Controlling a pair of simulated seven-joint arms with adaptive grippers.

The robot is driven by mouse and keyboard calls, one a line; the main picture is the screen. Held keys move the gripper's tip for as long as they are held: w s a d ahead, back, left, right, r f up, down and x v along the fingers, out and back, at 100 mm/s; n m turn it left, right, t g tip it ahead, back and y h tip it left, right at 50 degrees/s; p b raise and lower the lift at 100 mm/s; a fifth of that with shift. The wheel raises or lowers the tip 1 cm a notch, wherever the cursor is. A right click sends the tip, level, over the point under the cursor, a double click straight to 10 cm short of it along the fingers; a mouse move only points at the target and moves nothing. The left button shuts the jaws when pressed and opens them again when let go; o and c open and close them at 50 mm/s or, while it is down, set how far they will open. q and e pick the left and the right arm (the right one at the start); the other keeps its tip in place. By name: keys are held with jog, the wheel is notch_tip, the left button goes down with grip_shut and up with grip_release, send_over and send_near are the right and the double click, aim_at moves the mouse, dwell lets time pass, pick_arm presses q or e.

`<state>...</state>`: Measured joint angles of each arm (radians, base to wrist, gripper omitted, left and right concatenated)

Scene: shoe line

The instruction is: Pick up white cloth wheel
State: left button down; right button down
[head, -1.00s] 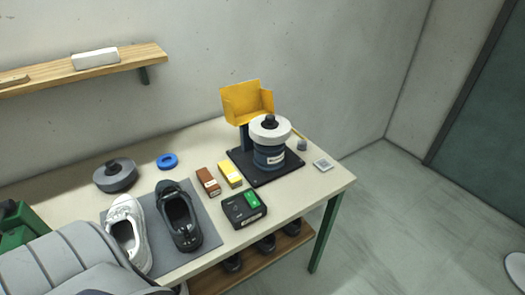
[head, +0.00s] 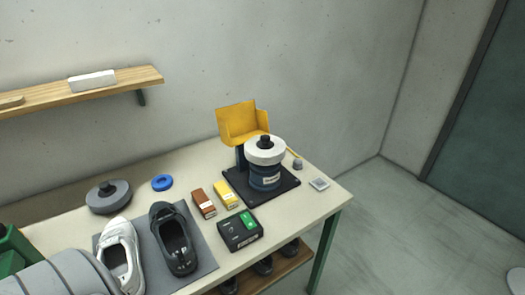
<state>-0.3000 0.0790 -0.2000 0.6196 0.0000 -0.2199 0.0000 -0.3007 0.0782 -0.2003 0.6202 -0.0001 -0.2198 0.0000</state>
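The white cloth wheel (head: 265,154) is a thick white disc with a black knob at its centre. It sits flat on top of the dark blue motor body (head: 264,178), which stands on a black base plate (head: 236,184) at the right part of the table. A yellow guard (head: 243,122) rises behind the wheel. Neither of my grippers shows in the head view. Nothing hides the top of the wheel.
On the table (head: 310,203) are a grey wheel (head: 108,199), a blue ring (head: 162,183), brown (head: 203,204) and yellow (head: 226,195) boxes, and a black switch box (head: 240,231). White (head: 118,252) and black (head: 174,238) shoes lie on a grey mat. A shelf (head: 70,93) hangs at left.

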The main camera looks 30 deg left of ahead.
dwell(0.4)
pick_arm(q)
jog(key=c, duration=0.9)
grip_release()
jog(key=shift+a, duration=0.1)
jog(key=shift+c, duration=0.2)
